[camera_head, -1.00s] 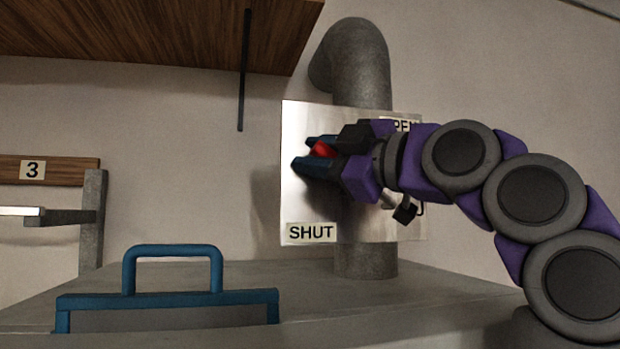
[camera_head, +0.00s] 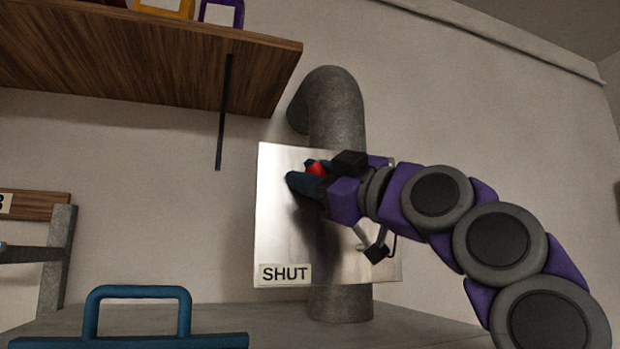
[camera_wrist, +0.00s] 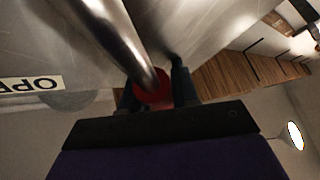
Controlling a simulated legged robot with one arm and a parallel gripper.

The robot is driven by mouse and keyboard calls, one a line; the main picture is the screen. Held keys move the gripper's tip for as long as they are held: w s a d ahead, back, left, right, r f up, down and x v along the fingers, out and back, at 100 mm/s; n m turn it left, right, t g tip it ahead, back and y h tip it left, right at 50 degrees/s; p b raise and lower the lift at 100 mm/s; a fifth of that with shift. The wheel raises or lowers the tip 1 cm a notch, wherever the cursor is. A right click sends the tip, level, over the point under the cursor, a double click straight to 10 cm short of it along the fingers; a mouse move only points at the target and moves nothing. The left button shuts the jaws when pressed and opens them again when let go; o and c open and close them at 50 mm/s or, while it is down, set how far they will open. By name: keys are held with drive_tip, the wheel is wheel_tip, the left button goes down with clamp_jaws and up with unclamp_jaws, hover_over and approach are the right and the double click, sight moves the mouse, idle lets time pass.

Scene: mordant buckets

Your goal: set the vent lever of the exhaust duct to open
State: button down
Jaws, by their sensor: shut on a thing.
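The exhaust duct (camera_head: 337,112) is a grey pipe with a bend at its top, running behind a shiny metal plate (camera_head: 282,225). A SHUT label (camera_head: 284,275) is at the plate's lower left. In the wrist view, an upside-down label, partly cut off, begins with OPE (camera_wrist: 30,86). The vent lever is a metal rod (camera_wrist: 128,45) with a red knob (camera_head: 317,168); the knob also shows in the wrist view (camera_wrist: 152,88). My gripper (camera_head: 305,174) is shut on the red knob, in the plate's upper part. My arm hides the plate's upper right.
A wooden shelf (camera_head: 150,60) with a dark bracket (camera_head: 224,112) hangs at upper left, holding a few containers. A blue handle (camera_head: 138,292) stands in front at lower left. A grey bench top (camera_head: 230,318) lies below the plate.

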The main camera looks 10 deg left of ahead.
drive_tip(key=c, duration=1)
unclamp_jaws()
drive_tip(key=shift+w+a+f, duration=0.1)
drive_tip(key=shift+w, duration=0.05)
drive_tip(key=shift+o, duration=0.4)
drive_tip(key=shift+a, duration=0.1)
drive_tip(key=b+v, duration=0.5)
drive_tip(key=v, duration=1.2)
